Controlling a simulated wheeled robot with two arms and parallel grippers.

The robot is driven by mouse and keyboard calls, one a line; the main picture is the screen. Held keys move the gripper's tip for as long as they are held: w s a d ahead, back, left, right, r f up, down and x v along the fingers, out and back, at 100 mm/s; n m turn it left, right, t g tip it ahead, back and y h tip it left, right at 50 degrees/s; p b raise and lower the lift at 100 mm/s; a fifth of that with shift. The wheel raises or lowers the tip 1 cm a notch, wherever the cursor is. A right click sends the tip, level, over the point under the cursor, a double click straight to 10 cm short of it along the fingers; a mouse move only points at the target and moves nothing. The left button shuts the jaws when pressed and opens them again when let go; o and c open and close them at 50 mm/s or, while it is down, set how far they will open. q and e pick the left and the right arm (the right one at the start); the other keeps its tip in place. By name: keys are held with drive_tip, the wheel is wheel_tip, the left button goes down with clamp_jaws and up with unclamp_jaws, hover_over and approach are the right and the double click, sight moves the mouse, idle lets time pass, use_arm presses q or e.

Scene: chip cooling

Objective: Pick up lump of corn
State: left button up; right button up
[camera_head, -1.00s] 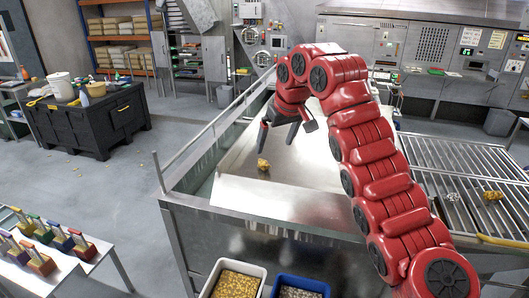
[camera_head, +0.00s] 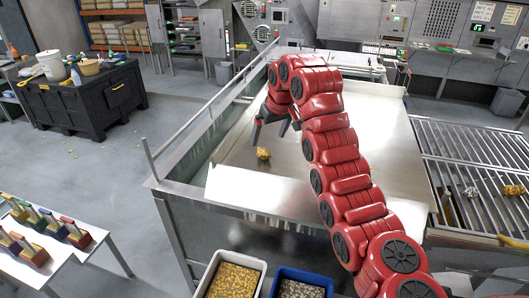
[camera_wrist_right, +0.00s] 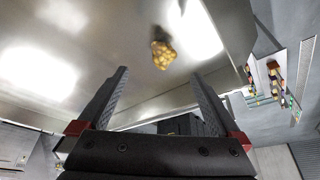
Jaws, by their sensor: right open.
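The lump of corn (camera_head: 263,153) is a small golden-yellow piece lying on the bare metal table (camera_head: 370,177), near its front left. My right gripper (camera_head: 269,134) is open and empty, with its dark fingers just behind and above the lump. In the right wrist view, the lump (camera_wrist_right: 163,56) shows ahead of the open fingers (camera_wrist_right: 160,73), roughly in line with the gap between them and apart from both. My left gripper is not in view.
A roller conveyor (camera_head: 480,150) at right carries a silvery lump (camera_head: 471,191) and another yellow lump (camera_head: 513,190). A bin of yellow pieces (camera_head: 258,268) and a blue bin of grey pieces (camera_head: 271,284) stand in front. A raised rail (camera_head: 190,130) edges the left side.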

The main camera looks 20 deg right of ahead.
sight(264, 150)
drive_tip(key=shift+w+a+f+p, duration=0.2)
drive_tip(key=shift+f+p, duration=0.1)
drive_tip(key=shift+f, duration=0.1)
drive_tip(key=shift+w+f, duration=0.1)
drive_tip(key=shift+f, duration=0.55)
drive_tip(key=shift+w+f+p, duration=0.25)
drive_tip(key=shift+f+p, duration=0.1)
drive_tip(key=shift+p, duration=0.25)
drive_tip(key=p+x, duration=0.3)
drive_tip(key=x, duration=0.1)
drive_tip(key=shift+s+f+p, duration=0.1)
drive_tip(key=shift+f+p, duration=0.05)
drive_tip(key=shift+p, duration=0.15)
drive_tip(key=shift+f, duration=0.2)
drive_tip(key=c, duration=1.5)
drive_tip(key=shift+o, duration=0.2)
drive_tip(key=shift+r, duration=0.15)
